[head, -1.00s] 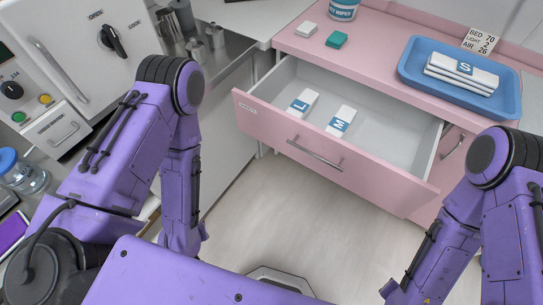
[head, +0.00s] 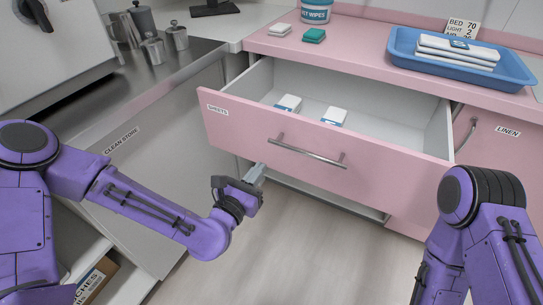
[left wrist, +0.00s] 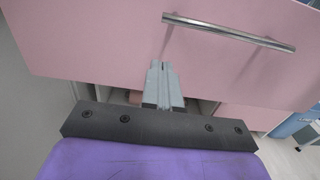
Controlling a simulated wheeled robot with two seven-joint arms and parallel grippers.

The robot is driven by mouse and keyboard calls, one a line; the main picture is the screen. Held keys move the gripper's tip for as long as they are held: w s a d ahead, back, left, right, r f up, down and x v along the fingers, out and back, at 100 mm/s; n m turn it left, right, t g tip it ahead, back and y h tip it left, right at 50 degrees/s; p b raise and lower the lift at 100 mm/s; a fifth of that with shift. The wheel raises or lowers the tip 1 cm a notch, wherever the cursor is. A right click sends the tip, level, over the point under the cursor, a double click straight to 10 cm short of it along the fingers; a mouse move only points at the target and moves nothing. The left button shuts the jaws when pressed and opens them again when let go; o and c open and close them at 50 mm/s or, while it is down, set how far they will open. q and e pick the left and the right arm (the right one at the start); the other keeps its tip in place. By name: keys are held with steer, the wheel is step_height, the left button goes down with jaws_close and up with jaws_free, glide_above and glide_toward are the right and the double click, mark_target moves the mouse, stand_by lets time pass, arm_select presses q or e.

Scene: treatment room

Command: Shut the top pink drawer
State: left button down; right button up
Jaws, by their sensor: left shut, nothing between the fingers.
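The top pink drawer (head: 245,133) stands open, pulled out from the pink cabinet, with a "SHEETS" label on its front. Its bar handle (head: 307,154) is silver and also shows in the left wrist view (left wrist: 228,31). Inside the drawer lie two white packs with blue labels (head: 334,116). My left gripper (head: 256,172) is shut and empty, in front of and just below the lower edge of the drawer front, left of the handle. In the left wrist view its fingers (left wrist: 163,68) point at the drawer front; whether they touch it cannot be told. My right gripper is out of view.
A blue tray (head: 397,50) with folded white cloths stands on the pink counter, beside small white and teal packs (head: 314,35) and a wipes tub (head: 316,12). A steel counter with metal pots (head: 152,48) is at left. The floor ahead is clear.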

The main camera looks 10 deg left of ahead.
arm_select(q)
steer(key=x, duration=0.7)
steer(key=shift+w, duration=0.15)
steer(key=shift+w+d, duration=0.1)
steer(key=shift+w, duration=0.15)
